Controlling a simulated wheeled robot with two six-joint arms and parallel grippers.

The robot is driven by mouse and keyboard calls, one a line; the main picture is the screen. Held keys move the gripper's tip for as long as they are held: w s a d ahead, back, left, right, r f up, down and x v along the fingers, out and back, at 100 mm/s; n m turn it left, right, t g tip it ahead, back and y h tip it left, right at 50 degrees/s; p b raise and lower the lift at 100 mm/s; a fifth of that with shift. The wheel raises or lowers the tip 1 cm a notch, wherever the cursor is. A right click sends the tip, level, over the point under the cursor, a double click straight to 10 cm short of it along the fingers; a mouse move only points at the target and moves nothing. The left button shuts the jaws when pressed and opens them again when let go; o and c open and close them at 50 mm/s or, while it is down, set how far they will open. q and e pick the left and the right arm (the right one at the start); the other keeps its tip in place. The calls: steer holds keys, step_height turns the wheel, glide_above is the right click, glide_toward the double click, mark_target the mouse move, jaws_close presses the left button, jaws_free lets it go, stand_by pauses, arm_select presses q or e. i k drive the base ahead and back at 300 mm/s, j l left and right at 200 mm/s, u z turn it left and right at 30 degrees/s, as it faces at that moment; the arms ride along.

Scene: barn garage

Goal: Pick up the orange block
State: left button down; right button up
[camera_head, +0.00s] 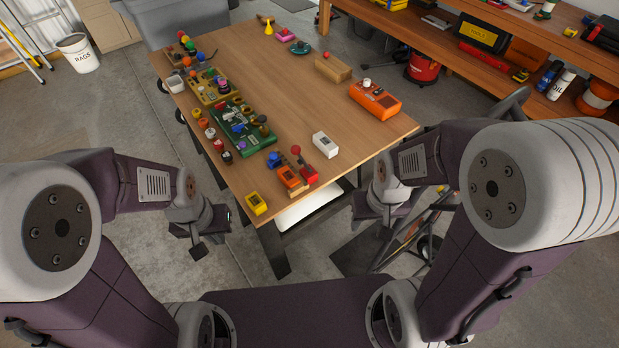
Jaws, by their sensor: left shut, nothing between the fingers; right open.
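A small orange block (289,177) with a dark face lies near the table's front edge. It is beside a red piece (308,174) and a yellow block (256,204). A larger orange box (375,99) with a white knob on top lies at the table's right edge. My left gripper (196,240) hangs low, left of the table's front, shut and empty. My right gripper (381,216) hangs low, right of the table's front corner, open and empty. Both are apart from the orange pieces.
The wooden table (270,85) holds a white block (325,145), a green tray (242,130) of small parts, and several coloured pieces along its left side. Its middle is clear. A workbench (450,35) with tools and a red bucket (422,68) stand to the right.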

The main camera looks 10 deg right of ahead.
mark_target(286, 176)
steer(key=i+j+z, duration=0.2)
steer(key=j, duration=0.2)
steer(key=i+j+z, duration=0.2)
steer(key=j, duration=0.2)
steer(key=j+z, duration=0.2)
steer(key=j, duration=0.2)
steer(key=i+j+z, duration=0.15)
steer(key=j, duration=0.35)
steer(key=j+z, duration=0.2)
steer(key=j, duration=0.25)
steer(key=i, duration=0.05)
